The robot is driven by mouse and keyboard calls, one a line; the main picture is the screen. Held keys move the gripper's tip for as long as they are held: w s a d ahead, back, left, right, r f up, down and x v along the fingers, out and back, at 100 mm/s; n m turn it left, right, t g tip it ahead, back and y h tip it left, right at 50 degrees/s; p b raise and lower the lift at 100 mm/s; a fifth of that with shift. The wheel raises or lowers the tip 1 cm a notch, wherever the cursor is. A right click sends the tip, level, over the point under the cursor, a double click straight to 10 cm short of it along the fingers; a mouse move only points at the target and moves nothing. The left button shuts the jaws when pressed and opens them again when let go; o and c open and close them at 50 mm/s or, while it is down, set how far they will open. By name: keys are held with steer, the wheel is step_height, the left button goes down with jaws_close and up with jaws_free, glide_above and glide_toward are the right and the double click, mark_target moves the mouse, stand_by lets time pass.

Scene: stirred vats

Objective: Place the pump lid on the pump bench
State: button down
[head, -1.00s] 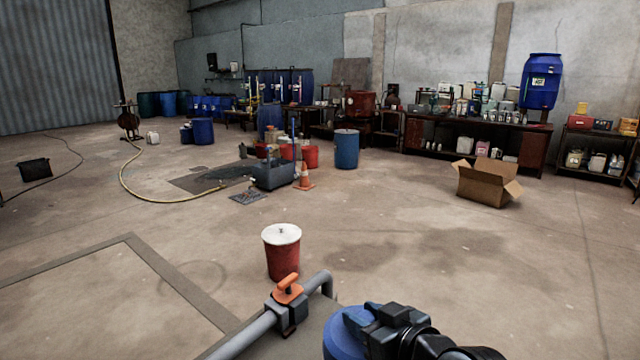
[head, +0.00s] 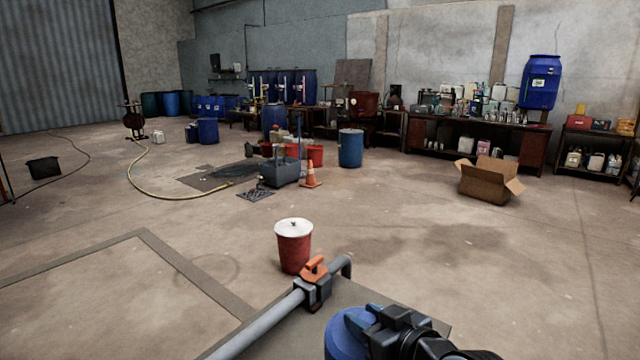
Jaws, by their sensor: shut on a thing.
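My gripper (head: 372,325) is at the bottom of the head view, dark and seen from behind. It is shut on a blue round thing (head: 340,338), which looks like the pump lid; its lower part is cut off by the picture edge. Below and behind it is a flat grey-brown bench top (head: 292,335), which looks like the pump bench. A grey pipe with an orange-handled valve (head: 314,270) runs along its left and far side. The lid appears over the bench top; I cannot tell whether they touch.
A red bin with a white lid (head: 293,250) stands on the floor just beyond the pipe. Farther off are a blue drum (head: 350,148), a traffic cone (head: 310,175) and an open cardboard box (head: 488,182). The floor between is mostly clear.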

steer(key=s+d+f+m+t+h, duration=0.1)
steer(key=s+d+f+m+h, duration=0.1)
steer(key=s+d+f, duration=0.4)
steer(key=s+d+f+m+h, duration=0.2)
steer(key=s+d+f+h, duration=0.1)
steer(key=f, duration=0.6)
steer(key=s+d+f+m+t+h, duration=0.1)
steer(key=s+d+f+m+h, duration=0.1)
steer(key=s+d+f, duration=0.4)
step_height(320, 180, down, 8)
steer(key=w+a+b, duration=0.1)
steer(key=w+b, duration=0.1)
steer(key=b, duration=0.6)
steer(key=shift+a+f, duration=0.15)
steer(key=shift+f, duration=0.05)
